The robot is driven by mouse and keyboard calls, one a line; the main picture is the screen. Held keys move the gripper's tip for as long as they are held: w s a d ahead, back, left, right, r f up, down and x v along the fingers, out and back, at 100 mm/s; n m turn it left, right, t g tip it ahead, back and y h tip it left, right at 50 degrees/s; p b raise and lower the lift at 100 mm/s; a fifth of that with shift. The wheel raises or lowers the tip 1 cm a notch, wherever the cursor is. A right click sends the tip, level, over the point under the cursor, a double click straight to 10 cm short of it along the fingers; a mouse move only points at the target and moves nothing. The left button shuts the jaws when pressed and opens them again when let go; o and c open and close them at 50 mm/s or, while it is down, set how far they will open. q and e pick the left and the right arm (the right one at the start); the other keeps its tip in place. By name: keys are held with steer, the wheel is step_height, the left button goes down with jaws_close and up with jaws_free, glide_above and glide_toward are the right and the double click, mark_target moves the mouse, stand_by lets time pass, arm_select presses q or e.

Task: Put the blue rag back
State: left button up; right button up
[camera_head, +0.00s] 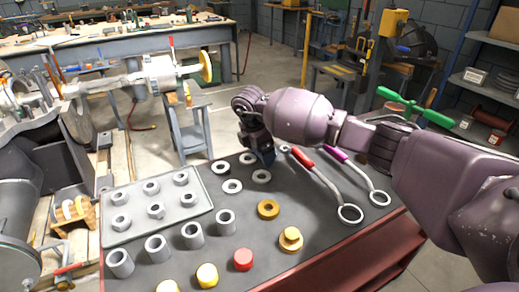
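My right arm reaches in from the right over the grey-topped bench. Its gripper (262,155) points down near the back edge of the bench, beside the flat washers. A small dark blue patch shows at the fingertips; I cannot tell whether it is the blue rag or part of the gripper. The wrist hides the fingers' opening. No blue rag can be made out clearly elsewhere. My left gripper is not in view.
The bench holds a tray of nuts (112,225), several grey sleeves, washers, yellow and red caps (243,260), and two ring-ended tools (350,214) at right. A large grey casing (35,200) with a shaft stands at left. A stool (190,135) stands behind the bench.

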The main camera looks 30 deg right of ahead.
steer(key=shift+o, duration=0.8)
steer(key=shift+r, duration=0.15)
step_height(320, 180, up, 12)
steer(key=a+p, duration=0.2)
steer(key=shift+a+p, duration=0.15)
steer(key=shift+p, duration=0.25)
